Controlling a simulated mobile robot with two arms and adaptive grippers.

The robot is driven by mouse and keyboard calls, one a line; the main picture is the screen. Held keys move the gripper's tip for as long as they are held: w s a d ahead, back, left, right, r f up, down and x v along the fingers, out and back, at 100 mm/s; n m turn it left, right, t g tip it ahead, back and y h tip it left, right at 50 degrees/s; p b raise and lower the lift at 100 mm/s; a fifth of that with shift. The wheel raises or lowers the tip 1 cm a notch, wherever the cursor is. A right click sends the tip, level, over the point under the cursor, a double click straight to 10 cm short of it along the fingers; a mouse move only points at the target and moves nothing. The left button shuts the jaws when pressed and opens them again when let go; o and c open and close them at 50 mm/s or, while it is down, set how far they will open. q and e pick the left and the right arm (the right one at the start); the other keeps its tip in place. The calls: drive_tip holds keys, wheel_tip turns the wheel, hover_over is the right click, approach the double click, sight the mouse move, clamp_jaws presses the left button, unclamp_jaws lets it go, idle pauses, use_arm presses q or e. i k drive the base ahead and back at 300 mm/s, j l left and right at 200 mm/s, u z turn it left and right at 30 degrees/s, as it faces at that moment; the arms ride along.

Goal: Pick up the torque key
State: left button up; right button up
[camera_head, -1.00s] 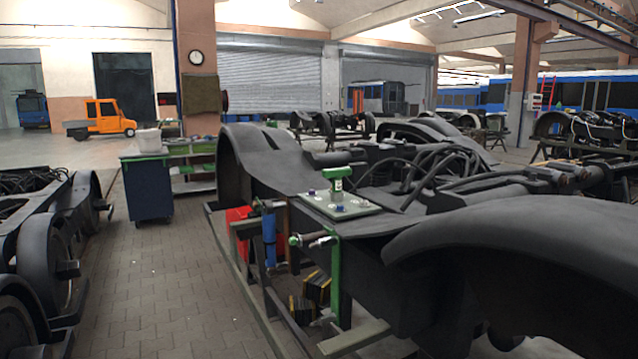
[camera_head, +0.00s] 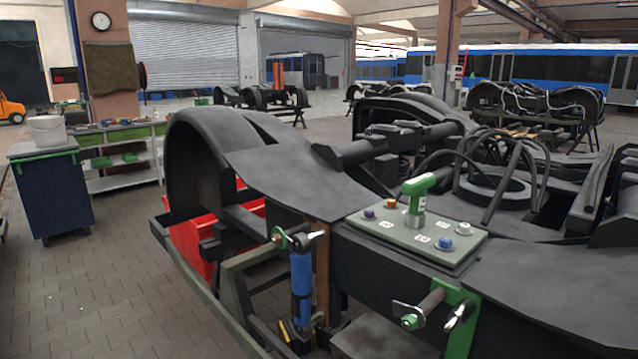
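A green tool with a T-shaped top and a silver lower part, seemingly the torque key (camera_head: 416,194), stands upright on a grey-green plate (camera_head: 380,229). The plate lies on top of the dark bogie frame (camera_head: 280,172). Several coloured bolt heads or knobs and small white labels sit around the tool on the plate. Neither of my grippers shows in the head view.
A blue cylinder (camera_head: 301,288) and a green bracket (camera_head: 461,318) with a protruding rod are at the bogie's near side. A red box (camera_head: 194,246) is behind the frame at left. Paved floor (camera_head: 110,285) is clear between.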

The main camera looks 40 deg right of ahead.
sight(416, 189)
drive_tip(key=i, duration=0.8)
drive_tip(key=i+z, duration=0.15)
drive_tip(key=i, duration=0.65)
drive_tip(key=i+z, duration=0.3)
drive_tip(key=z, duration=0.15)
drive_tip(key=i+j+z, duration=0.15)
drive_tip(key=z, duration=0.25)
drive_tip(key=i+j+z, duration=0.25)
drive_tip(key=i+z, duration=0.2)
drive_tip(key=k, duration=0.05)
